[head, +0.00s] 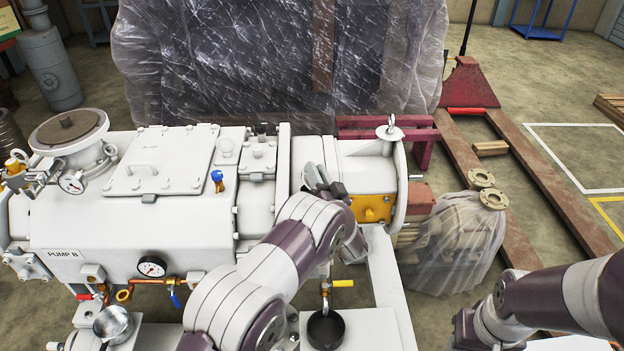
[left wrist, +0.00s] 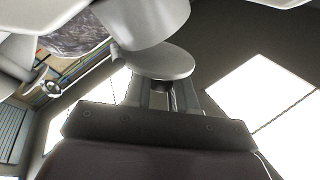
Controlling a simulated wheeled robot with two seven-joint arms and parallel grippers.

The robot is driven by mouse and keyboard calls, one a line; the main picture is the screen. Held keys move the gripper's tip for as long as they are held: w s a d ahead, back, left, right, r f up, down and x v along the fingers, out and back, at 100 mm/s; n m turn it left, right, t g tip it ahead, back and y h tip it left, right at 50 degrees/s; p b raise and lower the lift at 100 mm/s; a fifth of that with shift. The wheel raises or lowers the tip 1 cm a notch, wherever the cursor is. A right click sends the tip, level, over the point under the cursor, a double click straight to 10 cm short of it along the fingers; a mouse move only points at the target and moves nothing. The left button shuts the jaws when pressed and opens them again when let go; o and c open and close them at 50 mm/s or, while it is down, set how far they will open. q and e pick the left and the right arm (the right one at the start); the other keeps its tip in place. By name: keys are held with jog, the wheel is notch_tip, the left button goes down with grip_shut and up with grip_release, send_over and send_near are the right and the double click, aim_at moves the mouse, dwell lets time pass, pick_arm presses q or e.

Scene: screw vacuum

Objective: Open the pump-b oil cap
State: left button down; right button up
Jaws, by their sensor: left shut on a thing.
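Pump B is the large pale grey machine (head: 100,225) with a "PUMP B" label at its left. My left gripper (head: 322,178) is over the right part of the pump, largely hidden behind my own left arm in the head view. In the left wrist view my left gripper (left wrist: 160,95) is shut at a round pale grey cap-like disc (left wrist: 152,60). A pale cylinder stands right behind the disc. I cannot tell from the head view exactly where this cap sits, as my arm covers it.
A plastic-wrapped stack (head: 270,60) stands behind the pump. A wrapped bundle (head: 455,240) and a red pallet jack (head: 470,85) are at the right. A gauge (head: 151,267), a blue-handled valve (head: 217,178) and a black cup (head: 326,328) are near my left arm.

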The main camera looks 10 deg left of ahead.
pick_arm(q)
jog(key=m, duration=0.2)
jog(key=d+m+t+b, duration=0.1)
jog(key=m, duration=0.1)
jog(key=d+m+t+h, duration=0.1)
jog(key=m, duration=0.1)
jog(key=shift+w, duration=0.3)
jog(key=shift+w+d+f+m+t+h+b, duration=0.1)
jog(key=shift+d+m+t+h+b, duration=0.35)
jog(key=shift+m, duration=0.6)
jog(key=shift+w+d+f+m+t+h+b, duration=0.1)
jog(key=shift+d+m+t+h, duration=0.1)
jog(key=shift+m+h, duration=0.65)
jog(key=shift+w+d+f+m+t+h+b, duration=0.1)
jog(key=shift+d+m+t+h+b, duration=0.25)
jog(key=shift+m, duration=0.85)
jog(key=c, duration=1)
grip_release()
jog(key=shift+s, duration=0.15)
jog(key=v, duration=1.2)
jog(key=shift+s+f, duration=0.15)
jog(key=shift+s, duration=0.1)
